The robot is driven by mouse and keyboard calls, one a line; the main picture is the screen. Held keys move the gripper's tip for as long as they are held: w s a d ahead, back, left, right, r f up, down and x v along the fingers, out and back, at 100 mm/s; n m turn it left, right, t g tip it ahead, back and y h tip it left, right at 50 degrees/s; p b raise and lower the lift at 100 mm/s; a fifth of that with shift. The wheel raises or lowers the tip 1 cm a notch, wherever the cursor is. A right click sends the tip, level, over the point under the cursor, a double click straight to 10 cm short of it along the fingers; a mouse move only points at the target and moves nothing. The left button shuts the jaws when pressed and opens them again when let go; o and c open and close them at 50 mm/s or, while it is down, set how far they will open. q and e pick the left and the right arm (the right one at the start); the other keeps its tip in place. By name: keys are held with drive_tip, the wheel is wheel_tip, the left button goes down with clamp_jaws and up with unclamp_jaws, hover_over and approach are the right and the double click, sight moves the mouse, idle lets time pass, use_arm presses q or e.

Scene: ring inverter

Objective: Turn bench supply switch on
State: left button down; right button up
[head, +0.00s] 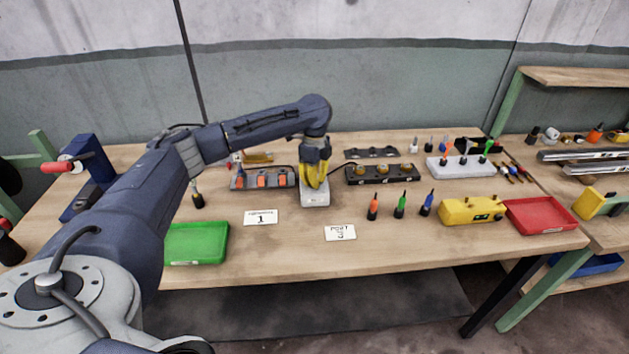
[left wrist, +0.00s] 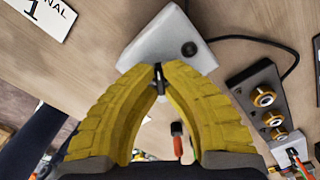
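The bench supply appears to be a small pale grey box (head: 315,199) on the table; in the left wrist view its top (left wrist: 158,38) shows a round black knob (left wrist: 190,49). My left gripper (head: 316,186) points down over this box. In the left wrist view its yellow fingertips (left wrist: 162,68) are together at the box. A small metallic lever, apparently the switch (left wrist: 160,86), shows between the fingers just below the tips. I cannot tell whether the tips touch it or which way it is set. My right gripper is not in view.
A black block with brass knobs (head: 382,174) stands just right of the box, joined by a cable. A block with orange parts (head: 262,180) stands left.

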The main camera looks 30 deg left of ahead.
use_arm(q)
drive_tip(key=m, duration=0.5)
drive_tip(key=shift+m, duration=0.3)
drive_tip(key=m, duration=0.4)
drive_tip(key=shift+m, duration=0.4)
drive_tip(key=c, duration=1.5)
unclamp_jaws()
drive_tip(key=shift+c, duration=0.2)
drive_tip(key=shift+r, duration=0.1)
wheel_tip(320, 180, up, 12)
